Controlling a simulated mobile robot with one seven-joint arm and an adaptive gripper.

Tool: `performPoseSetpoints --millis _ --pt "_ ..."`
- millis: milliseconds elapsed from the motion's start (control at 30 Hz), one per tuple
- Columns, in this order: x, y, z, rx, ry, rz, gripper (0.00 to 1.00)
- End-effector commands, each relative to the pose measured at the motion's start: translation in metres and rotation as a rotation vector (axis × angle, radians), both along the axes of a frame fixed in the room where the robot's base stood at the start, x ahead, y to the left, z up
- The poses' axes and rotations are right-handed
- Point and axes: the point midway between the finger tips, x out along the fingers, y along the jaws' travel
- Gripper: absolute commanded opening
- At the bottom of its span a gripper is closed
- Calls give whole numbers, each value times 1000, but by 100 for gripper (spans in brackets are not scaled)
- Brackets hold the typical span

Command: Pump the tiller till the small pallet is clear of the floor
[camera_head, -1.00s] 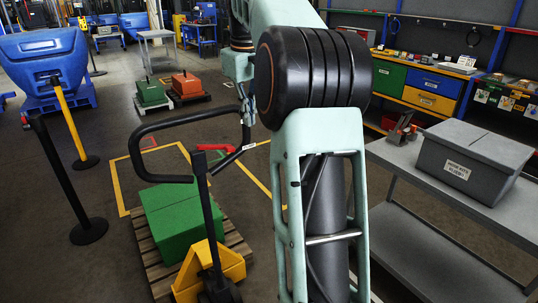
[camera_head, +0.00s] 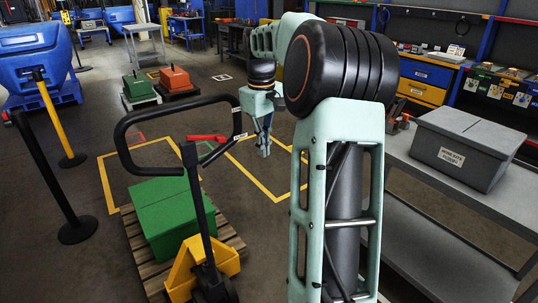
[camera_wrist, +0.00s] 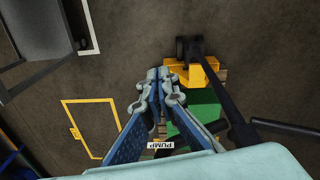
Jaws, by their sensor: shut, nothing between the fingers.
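The black looped tiller (camera_head: 123,150) stands raised on its shaft above the yellow pallet truck (camera_head: 218,262). A red lever and a white label sit at its right side; the label reads PUMP in the wrist view. A green block (camera_head: 170,218) rests on the small wooden pallet (camera_head: 231,238). Whether the pallet touches the floor, I cannot tell. My gripper (camera_head: 264,150) points down just right of the loop, apart from it in the head view. In the wrist view its fingers (camera_wrist: 158,74) are together and empty, with the tiller shaft (camera_wrist: 222,95) to their right.
A grey bench (camera_head: 440,190) with a grey box (camera_head: 468,145) stands at the right. Black (camera_head: 55,180) and yellow (camera_head: 58,115) posts stand left, by a blue bin (camera_head: 38,60). Green and orange weights (camera_head: 174,80) stand behind. Floor right of the pallet is clear, with yellow lines.

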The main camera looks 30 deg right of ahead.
Motion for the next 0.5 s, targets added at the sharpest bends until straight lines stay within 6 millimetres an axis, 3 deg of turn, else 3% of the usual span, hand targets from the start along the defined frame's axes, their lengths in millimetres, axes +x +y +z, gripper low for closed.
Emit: performPoseSetpoints --millis 200,500 --pt "-18 -4 -5 1 0 1 0" --pt "-21 -4 -6 1 0 1 0"
